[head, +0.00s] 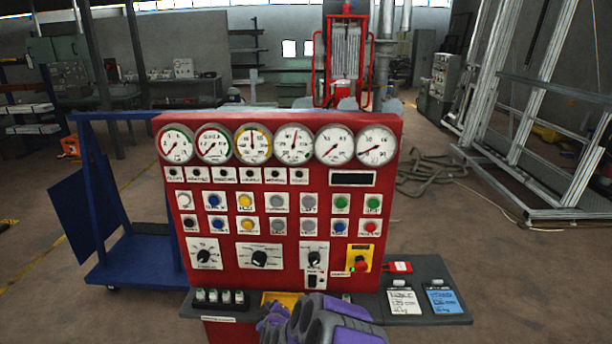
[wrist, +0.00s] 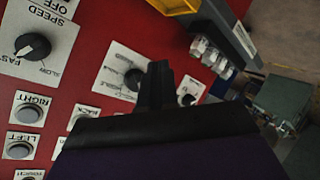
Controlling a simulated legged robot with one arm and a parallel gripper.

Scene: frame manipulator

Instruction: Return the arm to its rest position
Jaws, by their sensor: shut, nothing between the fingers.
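My gripper (wrist: 156,80) shows in the wrist view as dark fingers, shut with nothing between them. It is in front of the red control panel (head: 316,180), which the wrist view sees turned round. In that view the fingers overlap the panel face beside a black rotary knob (wrist: 134,78); whether they touch it cannot be told. My purple and grey arm (head: 330,322) is low in the head view, in front of the panel's lower edge. The fingertips cannot be made out clearly there.
A grey shelf (head: 372,304) juts from the panel's base, with two cards at right and a yellow tray (head: 284,298) partly behind my arm. A blue cart (head: 140,258) stands left. A metal frame (head: 545,120) stands right. Open floor (head: 490,250) lies right of the panel.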

